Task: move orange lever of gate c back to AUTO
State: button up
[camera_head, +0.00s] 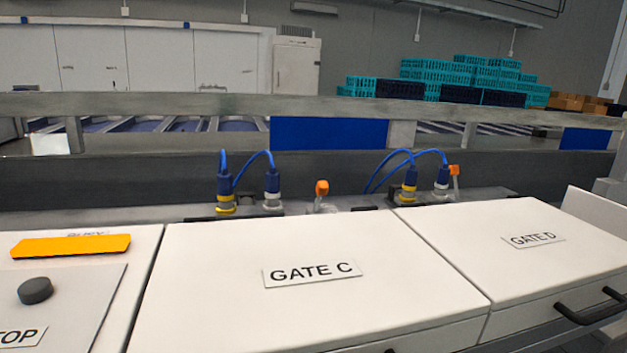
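The white box lid labelled GATE C (225,255) fills the lower middle of the view. Behind its far edge stands a small lever with an orange tip (322,188) on a pale stem. Its base is partly hidden behind the lid, and no AUTO mark is readable. A similar orange-tipped lever (454,170) stands behind the white GATE D lid (450,225) at the right. My gripper does not show in this view.
Blue-cabled connectors (272,190) stand left of the gate C lever, and more (409,187) stand to its right. A grey rail (330,105) crosses behind. A panel with an orange plate (70,246) and a dark knob (35,290) is at left. Black handle (590,310) at right.

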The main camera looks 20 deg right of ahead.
aim_at(323, 187)
jog(key=i, duration=0.95)
jog(key=z, duration=0.05)
